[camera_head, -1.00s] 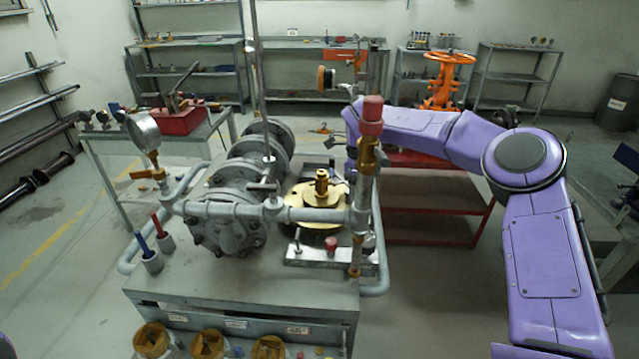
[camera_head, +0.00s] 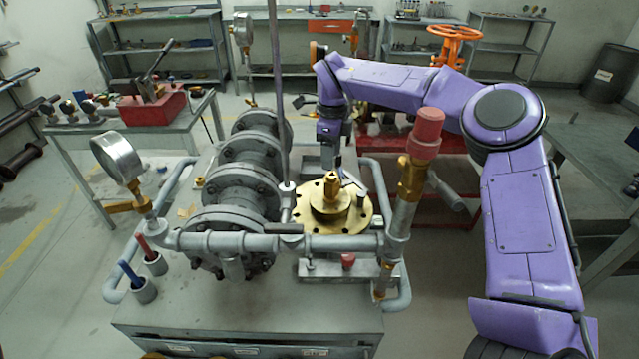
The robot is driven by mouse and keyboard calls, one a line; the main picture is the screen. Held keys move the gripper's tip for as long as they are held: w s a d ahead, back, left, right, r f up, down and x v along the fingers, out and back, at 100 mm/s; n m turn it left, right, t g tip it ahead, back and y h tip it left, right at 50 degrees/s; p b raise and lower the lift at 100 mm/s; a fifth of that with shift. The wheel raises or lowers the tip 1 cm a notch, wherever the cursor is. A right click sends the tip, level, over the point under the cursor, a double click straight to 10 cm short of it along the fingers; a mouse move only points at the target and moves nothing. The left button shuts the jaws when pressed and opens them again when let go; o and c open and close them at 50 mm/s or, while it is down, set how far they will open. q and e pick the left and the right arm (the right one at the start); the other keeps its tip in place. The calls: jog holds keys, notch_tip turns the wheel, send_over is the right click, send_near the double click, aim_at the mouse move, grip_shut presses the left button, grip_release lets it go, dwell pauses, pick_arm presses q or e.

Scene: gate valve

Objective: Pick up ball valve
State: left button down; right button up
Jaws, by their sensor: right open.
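I cannot tell for certain which part is the ball valve. A small brass fitting with a lever (camera_head: 130,206) sits on the pipe under the round gauge at the left. My right gripper (camera_head: 330,163) points down just behind the brass flange (camera_head: 354,222), beside the grey pipework. Its fingers are small and partly hidden, and I see nothing held in it. My left gripper is not in view.
A red-capped brass valve (camera_head: 412,175) stands upright at the right of the pipe. A side table with a red toolbox (camera_head: 152,106) is at the left.

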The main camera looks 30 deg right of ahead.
aim_at(331, 184)
jog(key=f, duration=0.2)
jog(key=shift+w+f, duration=0.2)
jog(key=shift+f, duration=0.2)
jog(key=shift+s+f+p, duration=0.8)
jog(key=shift+s+f, duration=0.1)
jog(key=shift+f, duration=0.2)
notch_tip(331, 184, down, 3)
jog(key=shift+w+a+f+p, duration=0.1)
jog(key=shift+f+p, duration=0.05)
jog(key=shift+p, duration=0.5)
jog(key=shift+w+d+f, duration=0.15)
jog(key=shift+w+f, duration=0.15)
jog(key=shift+f, duration=0.25)
jog(key=shift+w+d+f, duration=0.1)
jog(key=shift+w+f, duration=0.15)
jog(key=shift+f, duration=0.3)
jog(key=shift+s+r, duration=0.1)
jog(key=shift+r, duration=0.05)
jog(key=shift+c, duration=0.3)
jog(key=shift+s+a+r, duration=0.1)
jog(key=shift+s, duration=0.05)
jog(key=c, duration=0.6)
grip_shut()
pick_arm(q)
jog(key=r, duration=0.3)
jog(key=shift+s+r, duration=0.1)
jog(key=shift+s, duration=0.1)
pick_arm(e)
jog(key=shift+w, duration=0.2)
